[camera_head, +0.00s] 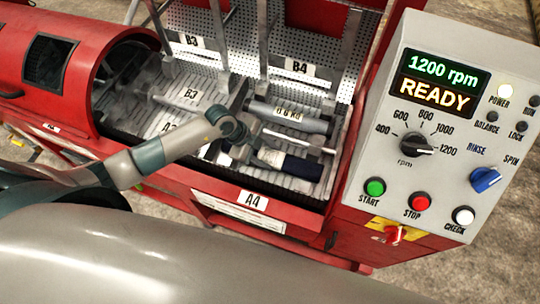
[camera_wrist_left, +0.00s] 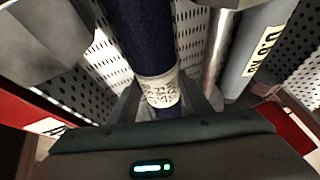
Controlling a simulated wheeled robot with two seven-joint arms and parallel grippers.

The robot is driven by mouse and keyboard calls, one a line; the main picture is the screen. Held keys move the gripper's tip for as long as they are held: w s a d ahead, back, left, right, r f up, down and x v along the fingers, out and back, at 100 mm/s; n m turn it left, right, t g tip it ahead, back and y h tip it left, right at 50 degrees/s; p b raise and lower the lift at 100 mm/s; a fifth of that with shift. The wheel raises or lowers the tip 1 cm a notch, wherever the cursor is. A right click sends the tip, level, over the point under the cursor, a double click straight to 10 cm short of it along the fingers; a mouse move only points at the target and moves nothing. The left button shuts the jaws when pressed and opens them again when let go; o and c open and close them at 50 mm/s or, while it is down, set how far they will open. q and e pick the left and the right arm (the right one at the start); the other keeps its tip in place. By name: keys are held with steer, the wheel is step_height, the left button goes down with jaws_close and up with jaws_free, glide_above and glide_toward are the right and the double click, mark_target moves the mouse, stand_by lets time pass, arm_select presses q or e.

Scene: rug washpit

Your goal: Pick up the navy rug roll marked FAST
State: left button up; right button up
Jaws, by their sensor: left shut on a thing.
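The navy rug roll (camera_head: 300,165) lies in the front right compartment of the red machine, by the A4 sign. It has a white label band. In the left wrist view the navy roll (camera_wrist_left: 147,35) runs up between the fingers, and its band carries small print that seems to include FAST. My left gripper (camera_head: 243,152) is shut on the roll at its left part, near the label. It also shows in the left wrist view (camera_wrist_left: 165,100), with the band between the fingers. The roll's near end is hidden by the gripper. My right gripper is not in view.
A grey roll marked 0.6 KG (camera_head: 290,117) lies behind the navy one, with a pale metal bar (camera_head: 300,139) between them. Perforated panels marked B3 and B4 (camera_head: 300,68) stand behind. A red drum housing (camera_head: 60,65) is at left, a control panel reading READY (camera_head: 440,120) at right.

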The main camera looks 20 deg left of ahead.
mark_target(269, 155)
arm_select(q)
step_height(269, 155, up, 10)
steer(key=shift+b, duration=0.9)
